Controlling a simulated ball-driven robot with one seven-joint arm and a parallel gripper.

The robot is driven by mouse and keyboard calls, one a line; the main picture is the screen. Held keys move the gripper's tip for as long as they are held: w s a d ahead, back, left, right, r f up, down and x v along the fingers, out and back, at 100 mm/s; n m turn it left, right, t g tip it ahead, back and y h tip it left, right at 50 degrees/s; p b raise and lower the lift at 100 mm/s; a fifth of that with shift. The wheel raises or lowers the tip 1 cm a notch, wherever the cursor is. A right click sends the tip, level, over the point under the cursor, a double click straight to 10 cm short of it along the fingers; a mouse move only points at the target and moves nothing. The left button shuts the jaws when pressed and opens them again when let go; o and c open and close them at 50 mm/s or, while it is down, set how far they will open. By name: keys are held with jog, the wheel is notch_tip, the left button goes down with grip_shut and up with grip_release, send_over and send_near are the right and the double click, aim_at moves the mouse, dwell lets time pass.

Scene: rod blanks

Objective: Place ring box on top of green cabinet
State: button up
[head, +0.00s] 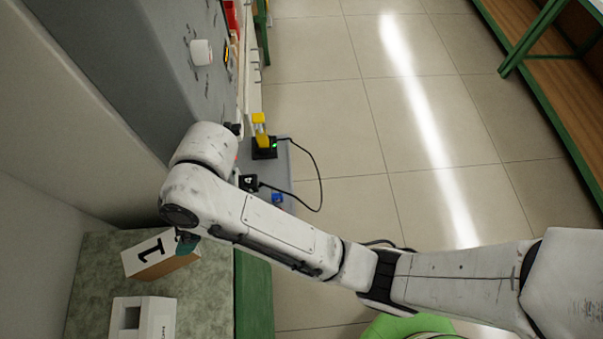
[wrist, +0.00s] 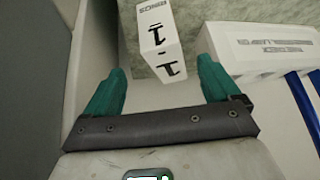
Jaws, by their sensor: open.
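A box marked with a large 1 (head: 160,255), white on top with a brown side, stands on the marbled top of the green-sided cabinet (head: 253,295). In the wrist view its white face (wrist: 158,35) bears a 1 and lettering that looks like "RINGS", so I take it for the ring box. My gripper (wrist: 158,68) is open, with one teal finger on each side of the box's near end. In the head view one teal fingertip (head: 187,243) shows at the box's right edge; the rest is hidden by my arm. I cannot tell whether the fingers touch the box.
A white box with a dark opening (head: 143,318) stands in front on the same top; it also shows right of my gripper in the wrist view (wrist: 262,48). A pale wall closes the left. A black-and-yellow device (head: 263,148) with a cable lies beyond my arm. Tiled floor is clear.

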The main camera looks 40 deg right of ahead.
jog(key=s+d+f+m+h, duration=0.3)
jog(key=s+d+m, duration=0.4)
jog(key=d, duration=0.8)
jog(key=s+d+f+m+g+h, duration=0.1)
jog(key=s+d+f+m+h, duration=0.2)
jog(key=s+d, duration=1.1)
notch_tip(320, 180, down, 3)
jog(key=d+m, duration=0.1)
jog(key=m, duration=0.3)
jog(key=shift+s, duration=0.3)
jog(key=shift+d+f, duration=0.1)
jog(key=shift+f, duration=0.05)
